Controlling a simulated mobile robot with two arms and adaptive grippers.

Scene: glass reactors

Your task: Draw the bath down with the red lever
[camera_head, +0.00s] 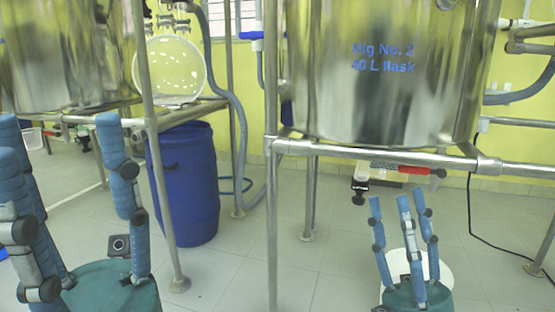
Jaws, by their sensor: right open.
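The bath (330,95) is a shiny steel vessel marked "Rig No. 2, 40 L flask", held in a pipe frame. The red lever (415,170) lies roughly level below its underside, on a pale valve body, just under the front rail. My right gripper (400,205) is below the lever, its blue fingers pointing up and spread, with nothing between them. From this view I cannot tell its depth gap to the lever. My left gripper (62,135) is large at the lower left, fingers up and apart, with nothing seen between them.
A white bucket (440,275) stands partly hidden behind my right gripper. The steel front rail (375,154) and upright (271,215) frame the bath. A blue barrel (185,190) stands under the left rig. A black cable (475,215) hangs at right. Open floor lies between.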

